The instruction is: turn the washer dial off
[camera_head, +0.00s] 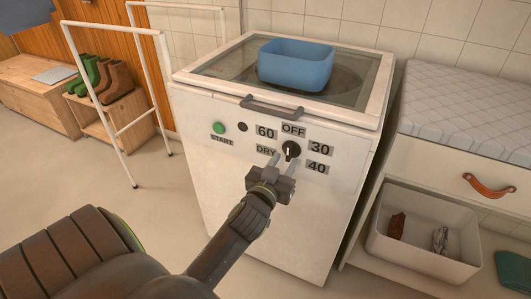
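The washer (245,195) is a white top-loading machine with a control panel on its front. Its dial (291,148) is a small black knob with a pale mark, ringed by the labels OFF, 30, 40, DRY and 60. The exact direction of the mark is too small to tell. My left gripper (283,161) is in front of the panel, just below the dial. Its two fingers are apart and point toward the dial, with nothing visible held between them. Whether the fingertips touch the dial I cannot tell. My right gripper is not in view.
A green START button (218,128) is left on the panel. A blue basin (295,65) sits on the washer's glass lid, above a grey handle (271,109). A white rack (124,130) stands left.

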